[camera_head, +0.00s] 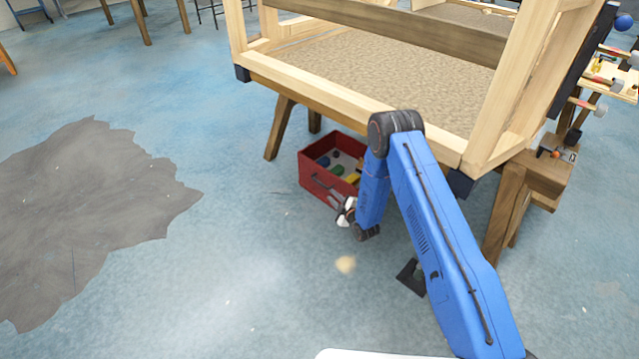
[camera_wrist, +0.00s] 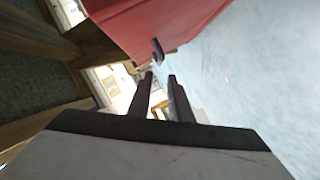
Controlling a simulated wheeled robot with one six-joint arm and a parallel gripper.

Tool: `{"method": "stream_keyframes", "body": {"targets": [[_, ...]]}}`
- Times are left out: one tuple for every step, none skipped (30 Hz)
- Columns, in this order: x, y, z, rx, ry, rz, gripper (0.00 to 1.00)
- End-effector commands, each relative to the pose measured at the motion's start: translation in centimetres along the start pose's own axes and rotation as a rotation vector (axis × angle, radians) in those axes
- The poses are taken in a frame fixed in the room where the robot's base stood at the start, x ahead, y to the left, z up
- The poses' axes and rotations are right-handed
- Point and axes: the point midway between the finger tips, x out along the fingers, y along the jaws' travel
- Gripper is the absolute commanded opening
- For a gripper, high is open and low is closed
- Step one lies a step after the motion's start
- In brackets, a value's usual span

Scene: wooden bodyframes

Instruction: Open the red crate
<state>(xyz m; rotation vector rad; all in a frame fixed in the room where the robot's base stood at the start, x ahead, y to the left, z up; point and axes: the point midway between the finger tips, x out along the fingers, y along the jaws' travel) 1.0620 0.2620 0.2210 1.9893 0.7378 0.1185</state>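The red crate (camera_head: 314,184) sits on the floor under the wooden frame, with its open top showing several colored things inside. A dark bar handle runs along its front face; this handle (camera_wrist: 157,48) also shows in the wrist view, where the red crate wall (camera_wrist: 160,22) fills the top. My gripper (camera_head: 340,207) is at the crate's front, close to the handle. In the wrist view my gripper's two dark fingers (camera_wrist: 160,77) are apart with nothing seen held between them. The handle appears just beyond the fingertips, and contact cannot be told. My arm hides the crate's right side.
A large wooden frame (camera_head: 475,150) with a carpet-like panel stands on trestles over the crate. A trestle leg (camera_head: 279,128) is left of the crate, another (camera_head: 504,215) to the right. The blue floor (camera_head: 230,270) in front is clear, with a grey patch (camera_head: 90,215) at left.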

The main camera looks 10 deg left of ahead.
Motion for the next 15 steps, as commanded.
{"method": "stream_keyframes", "body": {"targets": [[1.0,0.0,0.0,-0.001,0.002,0.001,0.18],[1.5,0.0,0.0,-0.001,0.002,0.001,0.18],[2.2,-0.1,0.0,-0.001,0.001,0.0,0.18],[2.8,0.0,0.0,-0.001,0.001,0.001,0.18],[3.3,0.0,0.0,-0.001,0.001,0.001,0.18],[4.0,0.0,0.0,-0.001,0.001,0.001,0.18],[4.5,0.0,0.0,-0.001,0.001,0.001,0.18],[5.0,0.0,0.0,0.0,0.001,0.001,0.18],[5.7,0.0,0.0,0.0,0.001,0.001,0.18],[6.3,0.0,0.0,0.0,0.001,0.001,0.18],[6.8,0.0,0.0,0.0,0.001,0.001,0.18],[7.5,-0.1,0.0,-0.001,0.001,0.0,0.18],[8.1,0.0,0.0,-0.001,0.001,0.0,0.18],[8.6,0.0,0.0,-0.001,0.002,0.001,0.18],[9.3,0.0,0.0,-0.001,0.001,0.0,0.18]]}}
